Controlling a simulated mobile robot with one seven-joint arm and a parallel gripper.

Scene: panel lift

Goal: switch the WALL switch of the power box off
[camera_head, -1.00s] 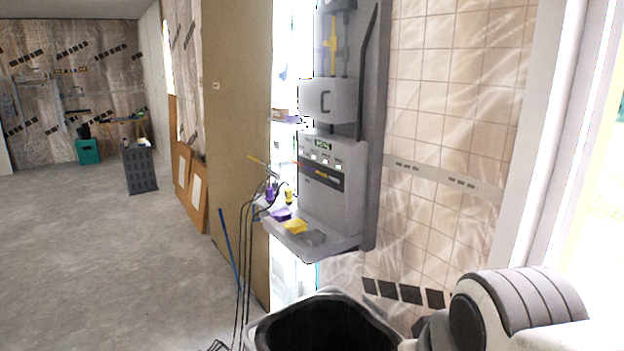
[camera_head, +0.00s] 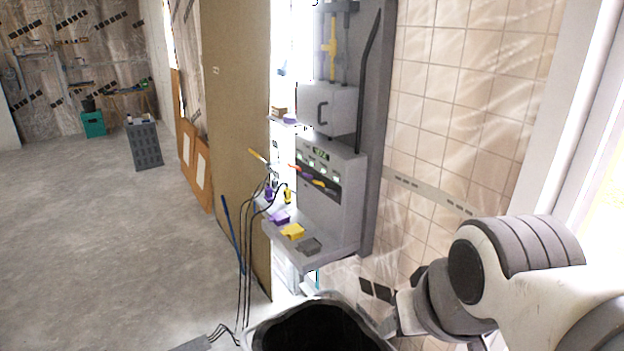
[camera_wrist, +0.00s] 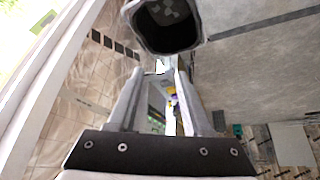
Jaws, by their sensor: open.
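The grey power box (camera_head: 324,215) hangs on the wall in the middle of the head view. Its front has a small green display (camera_head: 321,154) and a dark strip (camera_head: 318,184) with orange, purple and yellow pieces. Labels are too small to read, so I cannot tell which one is the WALL switch or how it is set. My gripper (camera_wrist: 158,70) is open and empty in the wrist view. Part of the box, with yellow and purple pieces, shows small between and beyond the fingers. In the head view my arm is at lower right, and the fingers are not visible.
A black bin (camera_head: 318,328) stands just below and in front of the box. Black cables (camera_head: 243,265) hang from the box's left side to the floor. A brown board (camera_head: 238,110) stands left of the box, a tiled wall (camera_head: 440,120) right. The grey floor at left is mostly clear.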

